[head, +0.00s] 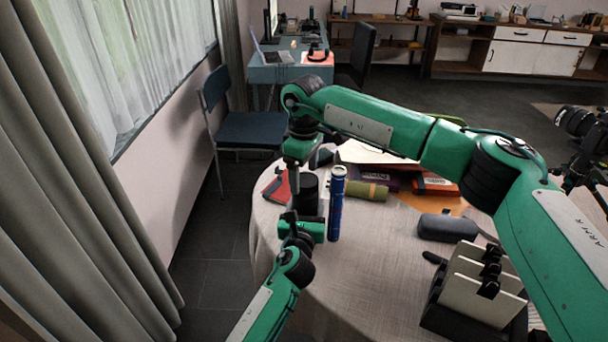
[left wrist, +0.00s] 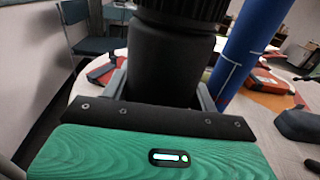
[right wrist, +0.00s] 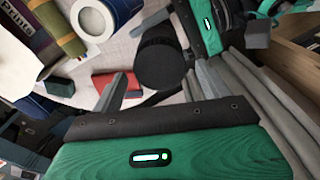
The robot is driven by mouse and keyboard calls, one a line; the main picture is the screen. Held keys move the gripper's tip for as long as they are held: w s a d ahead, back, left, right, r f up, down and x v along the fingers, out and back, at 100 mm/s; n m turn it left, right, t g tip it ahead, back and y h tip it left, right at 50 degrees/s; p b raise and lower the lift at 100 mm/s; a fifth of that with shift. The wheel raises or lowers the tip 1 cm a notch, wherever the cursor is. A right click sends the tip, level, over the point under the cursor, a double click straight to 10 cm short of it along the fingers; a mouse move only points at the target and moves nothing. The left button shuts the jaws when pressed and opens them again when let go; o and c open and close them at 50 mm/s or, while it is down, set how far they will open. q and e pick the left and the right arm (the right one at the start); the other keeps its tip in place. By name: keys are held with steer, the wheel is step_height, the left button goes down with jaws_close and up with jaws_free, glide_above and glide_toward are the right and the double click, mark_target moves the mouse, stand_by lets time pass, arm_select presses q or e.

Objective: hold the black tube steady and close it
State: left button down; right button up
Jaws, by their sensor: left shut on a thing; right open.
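The black tube (head: 308,196) stands upright near the left side of the round table. In the left wrist view the tube (left wrist: 165,62) rises between the fingers of my left gripper (left wrist: 162,90), which is shut on it. A wider ribbed black part (left wrist: 180,8) tops the tube; I cannot tell whether it is seated tight. In the right wrist view its round dark top (right wrist: 162,62) faces the camera, roughly between the fingertips of my right gripper (right wrist: 158,85). My right gripper is open, above the tube. In the head view it is partly hidden by its own arm.
A blue tube (head: 336,205) stands right beside the black tube. An olive roll (head: 366,191), a dark case (head: 447,228) and a rack holding pale plates (head: 480,285) are on the table (head: 370,265). A blue chair (head: 245,128) and a curtain (head: 70,150) are to the left.

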step_height(320, 180, up, 3)
steer(key=shift+r, duration=0.2)
steer(key=shift+c, duration=0.4)
